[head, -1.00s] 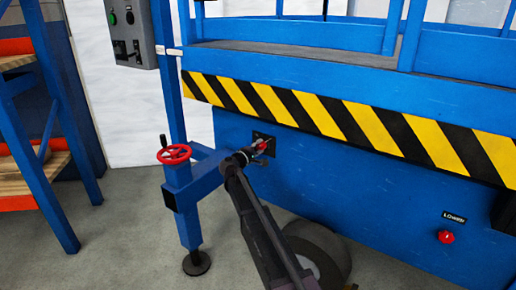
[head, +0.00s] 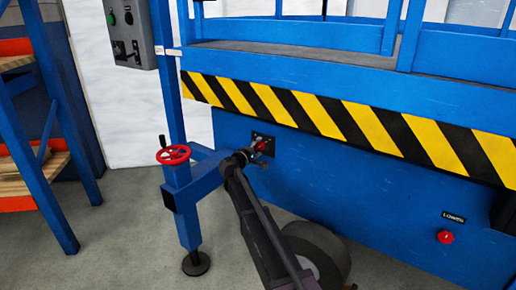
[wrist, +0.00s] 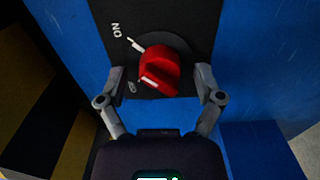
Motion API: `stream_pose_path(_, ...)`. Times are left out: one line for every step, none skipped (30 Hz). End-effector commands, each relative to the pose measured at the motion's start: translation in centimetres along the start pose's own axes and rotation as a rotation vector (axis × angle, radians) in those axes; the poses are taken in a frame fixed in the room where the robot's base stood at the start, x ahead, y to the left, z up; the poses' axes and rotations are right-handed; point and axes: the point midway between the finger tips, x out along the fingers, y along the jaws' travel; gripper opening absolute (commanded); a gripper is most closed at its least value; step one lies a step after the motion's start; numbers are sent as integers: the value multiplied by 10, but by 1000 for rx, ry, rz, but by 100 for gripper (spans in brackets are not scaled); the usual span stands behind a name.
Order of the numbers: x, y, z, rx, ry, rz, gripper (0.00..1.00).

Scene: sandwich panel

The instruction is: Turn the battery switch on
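The battery switch is a red rotary knob (wrist: 160,68) on a black plate (wrist: 190,14), set in the blue side panel. In the wrist view, "ON" and a white line are at the knob's upper left. The knob's white mark is at its lower left, near a small, partly readable label. The knob also shows in the head view (head: 262,146). My gripper (wrist: 160,80) is open, with one finger on each side of the knob. I see gaps between fingers and knob. In the head view my gripper (head: 249,153) is right at the switch plate.
A blue outrigger leg with a red handwheel (head: 173,154) stands just left of my arm. A wheel (head: 318,250) is below it. A red button (head: 445,237) is at the lower right. A grey control box (head: 128,35) hangs at the upper left.

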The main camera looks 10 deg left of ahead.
Motion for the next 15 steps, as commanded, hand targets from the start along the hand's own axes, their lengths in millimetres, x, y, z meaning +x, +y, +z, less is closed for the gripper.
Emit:
stream_pose_path(0, 0, 0, 0, 1, 0, 86)
stream_pose_path(-1, 0, 0, 0, 1, 0, 86)
stream_pose_path(-1, 0, 0, 0, 1, 0, 86)
stream_pose_path(-1, 0, 0, 0, 1, 0, 86)
stream_pose_path(-1, 0, 0, 0, 1, -1, 86)
stream_pose_path(-1, 0, 0, 0, 1, -1, 86)
stream_pose_path(-1, 0, 0, 0, 1, -1, 86)
stream_pose_path(-2, 0, 0, 0, 2, -1, 86)
stream_pose_path(-2, 0, 0, 0, 2, -1, 86)
stream_pose_path(-3, 0, 0, 0, 2, -1, 86)
stream_pose_path(-4, 0, 0, 0, 2, -1, 86)
stream_pose_path(-6, 0, 0, 0, 2, -1, 86)
stream_pose_path(-8, 0, 0, 0, 2, -1, 86)
stream_pose_path(-10, 0, 0, 0, 2, -1, 86)
stream_pose_path(-13, 0, 0, 0, 2, -1, 86)
